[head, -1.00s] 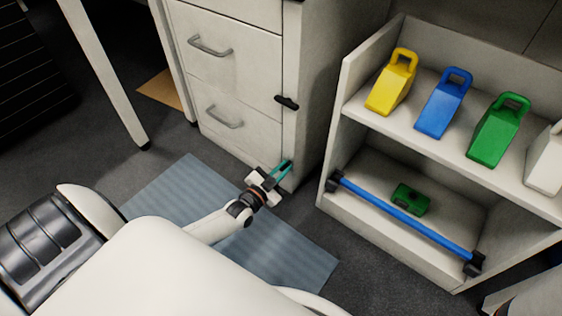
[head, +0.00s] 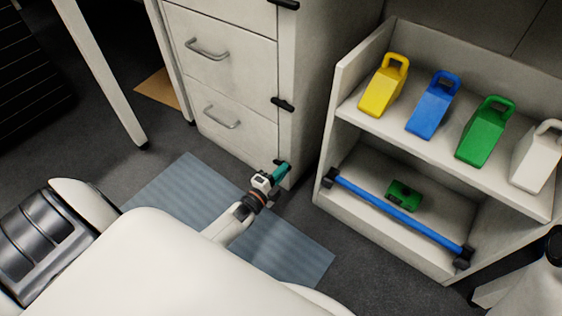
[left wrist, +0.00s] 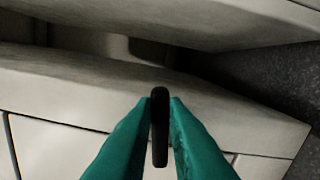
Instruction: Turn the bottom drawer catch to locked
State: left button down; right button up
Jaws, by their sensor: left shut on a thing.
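The white drawer cabinet (head: 240,75) stands in the upper middle of the head view. Its bottom drawer (head: 237,132), with a grey bar handle, looks closed. My left gripper (head: 281,171) is low at the cabinet's right front edge, its teal fingers shut on the lowest black catch (head: 278,162). In the left wrist view the catch (left wrist: 160,125) is a narrow dark bar between the fingertips. In the head view the fingers partly hide it, so its exact angle is hard to tell. My right gripper is not in view.
Another black catch (head: 283,104) sits higher on the same edge. To the right, a white shelf (head: 335,125) holds coloured handled blocks, a blue bar (head: 400,212) and a green device (head: 404,195). A blue-grey mat (head: 185,185) lies on the floor. A white table leg (head: 105,75) stands left.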

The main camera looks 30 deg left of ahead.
pick_arm(q)
jog(key=shift+f+m, duration=0.2)
jog(key=shift+m, duration=0.9)
jog(key=c, duration=1.4)
grip_release()
jog(key=shift+c, duration=0.2)
jog(key=shift+s, duration=0.1)
